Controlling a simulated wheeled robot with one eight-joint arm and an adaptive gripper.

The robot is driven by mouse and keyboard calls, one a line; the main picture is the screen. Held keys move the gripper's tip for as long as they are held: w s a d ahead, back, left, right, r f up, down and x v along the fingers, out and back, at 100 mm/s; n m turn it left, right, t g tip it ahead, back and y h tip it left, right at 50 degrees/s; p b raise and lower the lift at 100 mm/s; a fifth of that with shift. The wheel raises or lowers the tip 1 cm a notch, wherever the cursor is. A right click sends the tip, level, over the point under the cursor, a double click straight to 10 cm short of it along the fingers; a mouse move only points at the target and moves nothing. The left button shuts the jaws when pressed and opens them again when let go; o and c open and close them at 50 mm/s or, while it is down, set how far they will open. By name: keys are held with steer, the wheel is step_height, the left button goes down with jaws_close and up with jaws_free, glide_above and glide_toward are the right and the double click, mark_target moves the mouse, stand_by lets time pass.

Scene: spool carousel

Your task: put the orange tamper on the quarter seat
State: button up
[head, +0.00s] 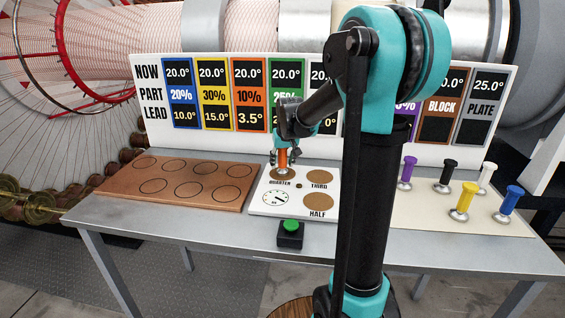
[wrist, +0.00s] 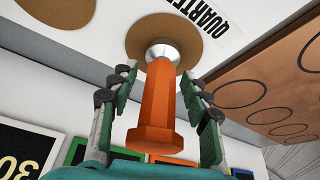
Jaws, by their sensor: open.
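The orange tamper (head: 283,161) stands upright on the quarter seat (head: 272,174), a brown disc on the white board. In the wrist view the orange tamper (wrist: 157,110) has its silver base on the brown quarter seat (wrist: 135,40), beside the printed word QUARTER. My gripper (head: 282,152) is around the tamper's handle. In the wrist view my gripper (wrist: 158,95) has its green-padded fingers on either side of the handle, with gaps visible, so it is open.
The white board (head: 255,207) also bears the third and half seats and a dial. A green button (head: 290,226) on a black box stands in front. A brown board (head: 205,170) with circles lies left. Several tampers, including a yellow one (head: 464,200), stand right. A sign stands behind.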

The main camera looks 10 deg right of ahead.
steer(key=v, duration=1.2)
steer(key=shift+r, duration=0.2)
